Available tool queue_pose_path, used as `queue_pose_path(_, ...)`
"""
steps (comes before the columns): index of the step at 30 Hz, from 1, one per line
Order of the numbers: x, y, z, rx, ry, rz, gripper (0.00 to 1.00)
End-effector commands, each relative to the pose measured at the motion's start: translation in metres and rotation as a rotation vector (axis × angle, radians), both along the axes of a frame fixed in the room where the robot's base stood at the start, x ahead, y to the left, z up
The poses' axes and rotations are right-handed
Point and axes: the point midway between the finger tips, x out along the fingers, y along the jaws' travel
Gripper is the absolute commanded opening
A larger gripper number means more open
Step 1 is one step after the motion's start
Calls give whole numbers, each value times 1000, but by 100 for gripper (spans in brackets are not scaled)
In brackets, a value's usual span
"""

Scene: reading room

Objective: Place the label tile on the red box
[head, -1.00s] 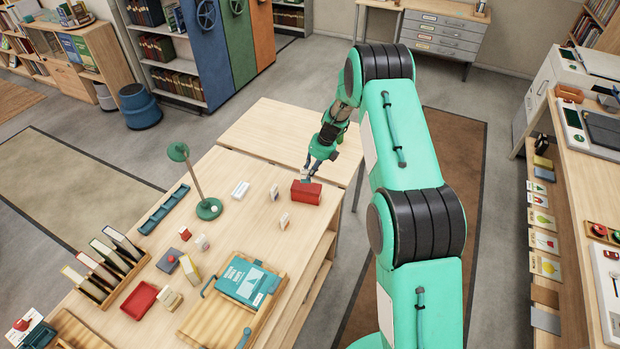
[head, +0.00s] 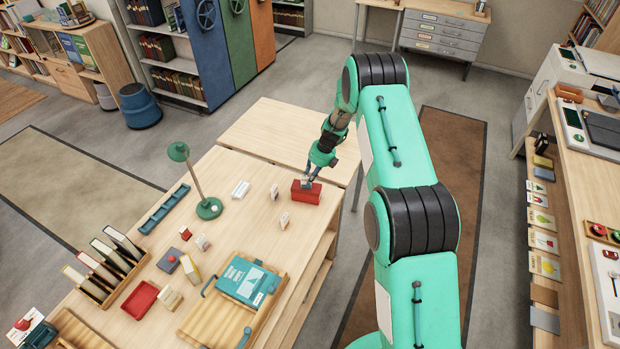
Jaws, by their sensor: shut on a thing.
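The red box (head: 307,195) stands near the right edge of the wooden table (head: 262,240). My gripper (head: 307,183) is at the end of my green arm, directly over the top of the red box. It is shut on a small pale tile (head: 305,183), which is at or just above the box top; I cannot tell whether it touches. Much of the tile is hidden by the fingers and is too small to read. Two other small pale upright tiles stand left of the box (head: 274,192) and in front of it (head: 284,220).
A green desk lamp (head: 208,208) stands left of the box, with a white block (head: 241,189) beside it. A wooden tray with a teal book (head: 249,280) lies nearer. A red tray (head: 140,299) and a book rack (head: 110,268) are at left. The table behind the box is clear.

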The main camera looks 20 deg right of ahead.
Motion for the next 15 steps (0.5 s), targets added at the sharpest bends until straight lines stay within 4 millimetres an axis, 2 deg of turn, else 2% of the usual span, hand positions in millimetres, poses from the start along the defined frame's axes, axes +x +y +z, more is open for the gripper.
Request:
queue_pose_path(1, 0, 0, -2, 0, 0, 0, 0)
queue_pose_path(2, 0, 0, -1, 0, 0, 0, 23)
queue_pose_path(4, 0, 0, -1, 0, 0, 0, 37)
queue_pose_path(15, 0, 0, 0, 0, 0, 0, 38)
